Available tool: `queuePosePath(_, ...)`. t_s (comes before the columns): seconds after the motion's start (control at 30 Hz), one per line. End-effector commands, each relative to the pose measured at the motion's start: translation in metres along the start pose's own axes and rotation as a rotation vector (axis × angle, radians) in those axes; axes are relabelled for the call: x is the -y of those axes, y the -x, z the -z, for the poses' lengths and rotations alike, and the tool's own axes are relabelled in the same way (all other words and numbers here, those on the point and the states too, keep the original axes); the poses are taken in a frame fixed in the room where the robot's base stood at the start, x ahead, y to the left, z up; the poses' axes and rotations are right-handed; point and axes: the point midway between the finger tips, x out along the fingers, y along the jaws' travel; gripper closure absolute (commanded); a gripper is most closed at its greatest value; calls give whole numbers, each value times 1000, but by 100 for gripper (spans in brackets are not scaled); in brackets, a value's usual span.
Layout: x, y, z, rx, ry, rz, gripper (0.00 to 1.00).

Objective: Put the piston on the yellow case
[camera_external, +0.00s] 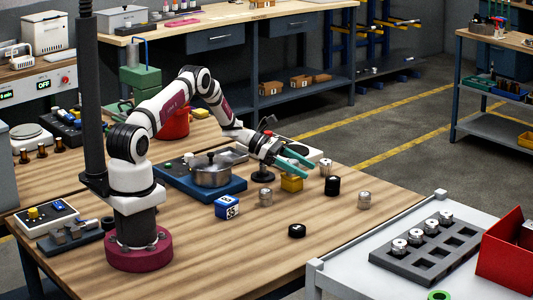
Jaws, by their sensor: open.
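The small yellow case (291,184) stands on the wooden table, just below my gripper in the picture. My gripper (312,170) has green fingers that are spread apart, with nothing seen between them. Several small silver, piston-like cylinders are in view, and I cannot tell which is the task's piston. One (265,198) stands left of the yellow case, one (364,200) to its right, and one (331,187) near the fingertips. I cannot tell whether the fingers touch the case or any cylinder.
A black cylinder (332,187) and a black ring-like part (297,231) are on the table. A blue box (227,207) stands to the left, by a pot (211,172). A grey tray (392,259) with several silver parts and a red bin (508,252) are at right. The table's front middle is clear.

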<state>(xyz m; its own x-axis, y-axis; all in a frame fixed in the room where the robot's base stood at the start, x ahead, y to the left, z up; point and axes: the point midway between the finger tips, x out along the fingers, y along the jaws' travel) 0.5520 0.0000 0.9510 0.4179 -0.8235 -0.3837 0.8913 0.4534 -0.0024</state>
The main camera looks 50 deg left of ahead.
Motion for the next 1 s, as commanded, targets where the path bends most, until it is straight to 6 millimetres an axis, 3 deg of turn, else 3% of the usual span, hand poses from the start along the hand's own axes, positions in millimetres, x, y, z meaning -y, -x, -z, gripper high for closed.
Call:
queuePosePath(0.07,-1,9,-2,0,-1,-2,26)
queuePosePath(0.3,-1,76,-2,0,-1,-5,26)
queuePosePath(0.43,-1,104,-2,0,-1,-3,26)
queuePosePath(0.67,0,122,-2,0,-1,0,26)
queuePosePath(0.77,10,119,-15,-31,-60,37,26)
queuePosePath(0.87,53,115,-57,-143,-291,179,26)
queuePosePath(0.97,131,123,-102,-290,-664,420,26)
queuePosePath(1.0,166,132,-114,-342,-826,529,26)
